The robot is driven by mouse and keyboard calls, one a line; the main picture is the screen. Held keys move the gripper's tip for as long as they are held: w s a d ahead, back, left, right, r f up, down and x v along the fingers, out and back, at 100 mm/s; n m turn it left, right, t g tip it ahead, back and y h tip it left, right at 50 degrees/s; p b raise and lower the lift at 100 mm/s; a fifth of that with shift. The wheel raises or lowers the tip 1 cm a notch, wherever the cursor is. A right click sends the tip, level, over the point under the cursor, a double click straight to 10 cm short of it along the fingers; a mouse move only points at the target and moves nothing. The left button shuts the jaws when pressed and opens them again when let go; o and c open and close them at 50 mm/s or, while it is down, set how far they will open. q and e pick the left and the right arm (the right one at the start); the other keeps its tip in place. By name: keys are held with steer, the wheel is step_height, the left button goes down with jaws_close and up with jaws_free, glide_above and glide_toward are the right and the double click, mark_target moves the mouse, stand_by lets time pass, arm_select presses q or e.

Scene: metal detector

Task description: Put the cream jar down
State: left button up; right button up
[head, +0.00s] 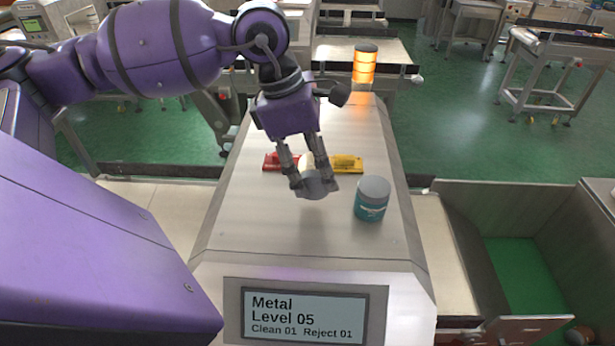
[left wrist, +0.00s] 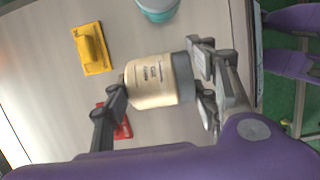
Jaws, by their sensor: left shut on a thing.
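The cream jar (left wrist: 150,82) has a cream body with small dark print and a grey lid (left wrist: 183,77). My left gripper (head: 312,180) is shut on it over the top of the metal detector cabinet (head: 270,220). In the left wrist view the jar sits between the two fingers (left wrist: 160,88), its side towards the camera. In the head view the fingers and the grey lid mostly hide its cream body. I cannot tell whether it touches the metal top. My right gripper is in neither view.
A teal jar with a grey lid (head: 372,200) stands right of my left gripper. A yellow block (head: 347,164) and a red block (head: 271,162) lie behind it. An orange beacon (head: 365,68) stands at the cabinet's far end. The front of the top is clear, above the display (head: 305,315).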

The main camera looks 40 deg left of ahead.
mark_target(311, 182)
arm_select(q)
steer(key=shift+a+f, duration=0.35)
step_height(311, 182, down, 3)
steer(key=shift+p, duration=0.5)
steer(key=shift+f, duration=0.35)
steer(key=o, duration=1.2)
steer(key=shift+r, duration=0.3)
steer(key=shift+a+r, duration=0.25)
steer(key=shift+r, duration=0.1)
steer(key=v, duration=1.1)
steer(key=shift+s, duration=0.1)
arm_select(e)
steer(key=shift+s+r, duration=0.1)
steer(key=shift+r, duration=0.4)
